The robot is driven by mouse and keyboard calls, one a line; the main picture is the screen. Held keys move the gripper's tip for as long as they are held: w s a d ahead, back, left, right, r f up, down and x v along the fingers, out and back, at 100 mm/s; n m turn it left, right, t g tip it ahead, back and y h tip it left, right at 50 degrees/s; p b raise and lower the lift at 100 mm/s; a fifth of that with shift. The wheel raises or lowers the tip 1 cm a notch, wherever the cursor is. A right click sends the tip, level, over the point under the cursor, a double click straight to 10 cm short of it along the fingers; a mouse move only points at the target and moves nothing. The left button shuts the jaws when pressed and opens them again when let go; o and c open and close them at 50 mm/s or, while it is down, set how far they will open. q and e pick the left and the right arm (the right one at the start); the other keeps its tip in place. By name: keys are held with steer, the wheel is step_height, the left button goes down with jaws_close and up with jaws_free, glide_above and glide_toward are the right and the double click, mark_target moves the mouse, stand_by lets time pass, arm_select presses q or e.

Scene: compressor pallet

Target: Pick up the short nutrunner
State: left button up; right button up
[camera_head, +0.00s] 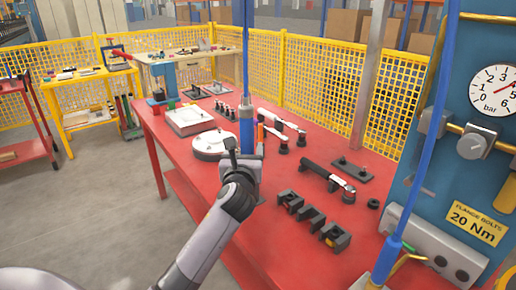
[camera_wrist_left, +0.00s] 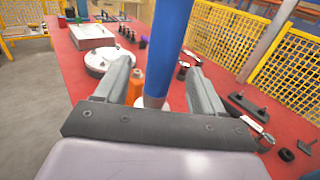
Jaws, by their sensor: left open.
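My left gripper (camera_head: 244,154) is open above the red bench. In the left wrist view its two fingers (camera_wrist_left: 160,75) stand on either side of a blue upright cylinder (camera_wrist_left: 170,45), with gaps visible. In the head view this blue cylinder (camera_head: 247,132) stands behind the gripper, with a thinner blue line rising above it. An orange handle (camera_wrist_left: 138,86) shows beside its lower end. A black-handled tool with a metal head (camera_head: 328,179) lies to the right. Two pale tools with black heads (camera_head: 279,120) lie farther back. I cannot tell for certain which is the short nutrunner.
The red bench (camera_head: 215,180) also bears a round white part (camera_head: 212,144), a white block (camera_head: 188,118), black blocks (camera_head: 315,217) and a dark plate (camera_head: 351,169). A blue gauge panel (camera_head: 440,170) and a blue hose (camera_head: 425,130) stand at the right. Yellow fencing runs behind.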

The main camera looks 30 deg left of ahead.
arm_select(q)
steer(key=shift+x, duration=3.35)
steer(key=shift+d, duration=0.15)
steer(key=shift+c, duration=0.3)
jaws_close()
steer(key=shift+r, duration=0.25)
